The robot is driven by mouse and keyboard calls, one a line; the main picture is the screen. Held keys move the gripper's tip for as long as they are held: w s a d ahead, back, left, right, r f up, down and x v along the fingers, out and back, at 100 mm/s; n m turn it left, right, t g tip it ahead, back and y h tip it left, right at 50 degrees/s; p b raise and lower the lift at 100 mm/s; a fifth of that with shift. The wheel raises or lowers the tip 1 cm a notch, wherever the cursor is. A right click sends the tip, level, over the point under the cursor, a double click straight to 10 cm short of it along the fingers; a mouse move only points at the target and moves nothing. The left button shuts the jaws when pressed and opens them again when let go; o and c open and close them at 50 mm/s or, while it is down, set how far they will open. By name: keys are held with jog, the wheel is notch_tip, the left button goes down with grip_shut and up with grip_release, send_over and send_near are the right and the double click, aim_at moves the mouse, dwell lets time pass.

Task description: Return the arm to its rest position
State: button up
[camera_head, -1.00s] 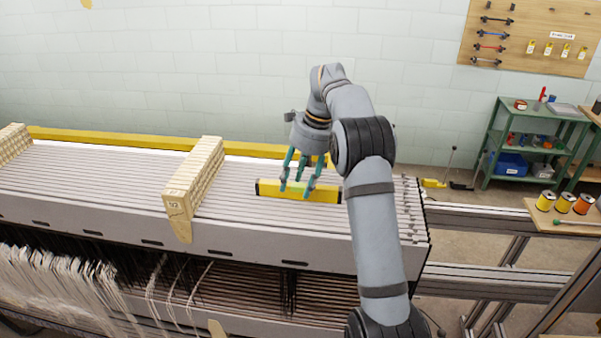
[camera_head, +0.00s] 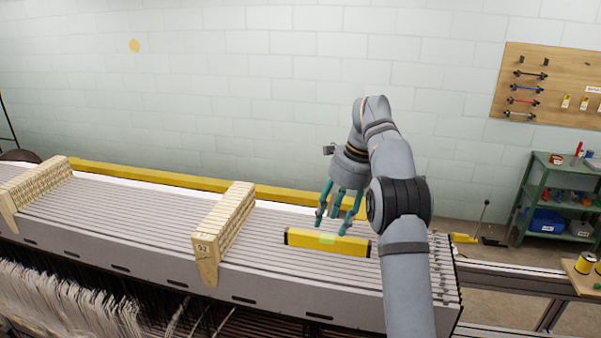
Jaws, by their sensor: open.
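My gripper (camera_head: 336,222) hangs from my bent grey arm at the right of centre, with its teal fingers pointing down and spread apart. It is open and holds nothing that I can see. A yellow bar with black ends and a greenish patch, like a spirit level (camera_head: 303,242), lies across the grey slats of the loom frame (camera_head: 140,220). The fingertips show just above and behind the bar in the picture; whether any touches it I cannot tell.
A wooden block stack marked 52 (camera_head: 207,246) stands on the slats left of the bar, another (camera_head: 38,187) at far left. A yellow rail (camera_head: 150,176) runs behind. A green shelf (camera_head: 545,190) and tool board (camera_head: 550,85) are at right.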

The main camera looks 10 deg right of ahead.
aim_at(326, 238)
jog(key=x, duration=0.7)
jog(key=shift+f, duration=0.4)
notch_tip(326, 238, up, 4)
jog(key=shift+f, duration=0.1)
jog(key=shift+r, duration=0.8)
